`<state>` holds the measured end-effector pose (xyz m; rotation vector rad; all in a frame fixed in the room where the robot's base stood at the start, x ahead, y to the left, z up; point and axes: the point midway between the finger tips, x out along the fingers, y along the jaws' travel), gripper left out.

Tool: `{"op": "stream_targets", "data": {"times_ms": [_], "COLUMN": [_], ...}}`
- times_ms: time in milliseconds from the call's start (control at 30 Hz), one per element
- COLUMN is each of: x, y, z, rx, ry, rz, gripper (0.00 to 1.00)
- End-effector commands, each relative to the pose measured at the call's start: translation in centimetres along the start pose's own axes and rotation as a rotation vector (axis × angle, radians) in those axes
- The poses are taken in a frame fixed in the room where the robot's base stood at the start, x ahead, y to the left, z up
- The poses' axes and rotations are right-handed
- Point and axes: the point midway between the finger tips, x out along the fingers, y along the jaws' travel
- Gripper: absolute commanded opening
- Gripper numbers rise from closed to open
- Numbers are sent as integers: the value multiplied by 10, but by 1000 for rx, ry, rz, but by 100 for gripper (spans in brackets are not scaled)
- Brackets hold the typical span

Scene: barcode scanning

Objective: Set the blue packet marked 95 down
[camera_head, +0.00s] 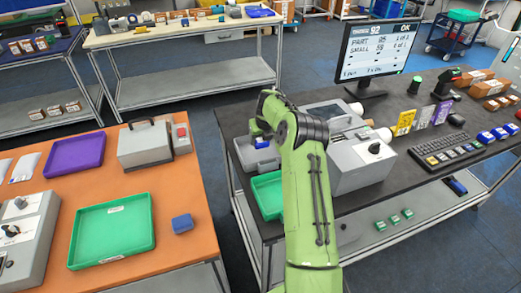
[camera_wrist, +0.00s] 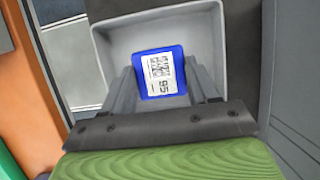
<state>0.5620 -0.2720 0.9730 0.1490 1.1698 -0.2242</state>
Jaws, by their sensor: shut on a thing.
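The blue packet marked 95 (camera_wrist: 160,73) is between the two fingers of my gripper (camera_wrist: 163,85) in the wrist view, its white label with a code facing the camera. My gripper is shut on it. Behind the packet is a light grey tray (camera_wrist: 105,50), and the packet appears over its inside. Whether the packet touches the tray floor cannot be told. My arm partly hides this area.
A green tray (camera_head: 267,196) lies just in front of the grey tray. Grey machines (camera_head: 360,165), a monitor (camera_head: 374,50) and a keyboard (camera_head: 446,148) stand to the right. On the orange table are another green tray (camera_head: 112,229) and a loose blue packet (camera_head: 182,223).

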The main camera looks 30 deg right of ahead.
Motion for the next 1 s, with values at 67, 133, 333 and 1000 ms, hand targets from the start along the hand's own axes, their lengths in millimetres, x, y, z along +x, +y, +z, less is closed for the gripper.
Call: {"op": "stream_targets", "data": {"times_ms": [67, 133, 333, 1000], "x": [18, 31, 43, 44], "y": [0, 0, 0, 0], "z": [-9, -14, -18, -19], "rx": [1, 1, 0, 0], "ry": [6, 5, 0, 2], "rz": [2, 1, 1, 1], "gripper": [18, 18, 18, 84]}}
